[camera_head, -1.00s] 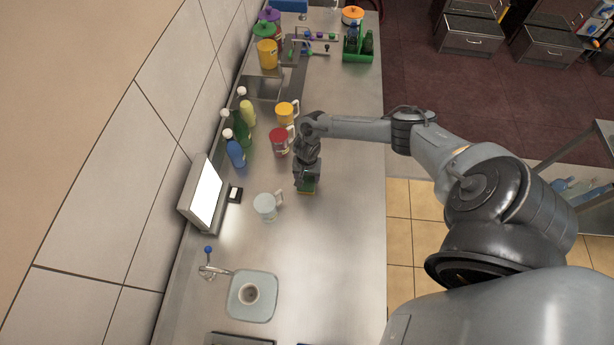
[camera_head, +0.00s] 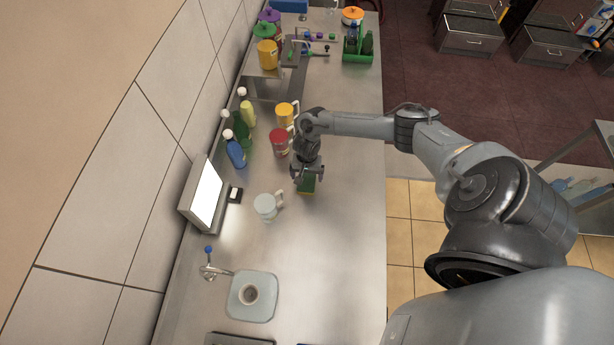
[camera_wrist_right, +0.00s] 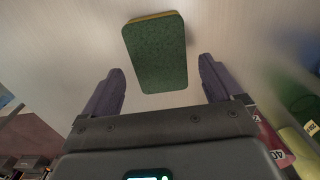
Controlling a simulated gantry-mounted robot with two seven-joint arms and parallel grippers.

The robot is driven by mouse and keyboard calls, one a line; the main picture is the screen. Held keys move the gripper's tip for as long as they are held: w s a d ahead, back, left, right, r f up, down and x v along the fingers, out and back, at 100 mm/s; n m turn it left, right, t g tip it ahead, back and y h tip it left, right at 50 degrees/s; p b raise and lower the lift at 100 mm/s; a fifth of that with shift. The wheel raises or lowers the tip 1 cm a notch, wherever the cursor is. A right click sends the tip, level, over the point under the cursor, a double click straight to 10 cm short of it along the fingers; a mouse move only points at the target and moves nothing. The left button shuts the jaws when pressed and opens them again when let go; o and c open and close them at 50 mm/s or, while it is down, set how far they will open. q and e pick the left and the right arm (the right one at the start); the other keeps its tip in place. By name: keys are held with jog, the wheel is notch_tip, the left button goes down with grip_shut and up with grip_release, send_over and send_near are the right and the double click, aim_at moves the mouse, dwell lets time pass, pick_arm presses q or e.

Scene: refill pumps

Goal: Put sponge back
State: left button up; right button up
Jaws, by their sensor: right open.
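A green sponge with a yellow layer (camera_head: 307,186) is on the steel counter, right of the pale cup. In the right wrist view the sponge (camera_wrist_right: 156,55) shows its green face, just ahead of and between the lines of the two fingers. My right gripper (camera_head: 307,175) is just above the sponge, with its fingers spread. In the right wrist view the gripper (camera_wrist_right: 160,85) is open, with nothing between the fingertips. My left gripper does not show.
A pale cup (camera_head: 266,206), a red cup (camera_head: 279,142) and a yellow cup (camera_head: 285,113) stand nearby. Bottles (camera_head: 235,152) line the wall. A green caddy (camera_head: 358,48) stands at the far end. The counter in front of the sponge is clear.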

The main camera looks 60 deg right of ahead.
aim_at(307, 179)
notch_tip(307, 179, up, 10)
jog(key=shift+r+p, duration=0.2)
jog(key=shift+p, duration=0.25)
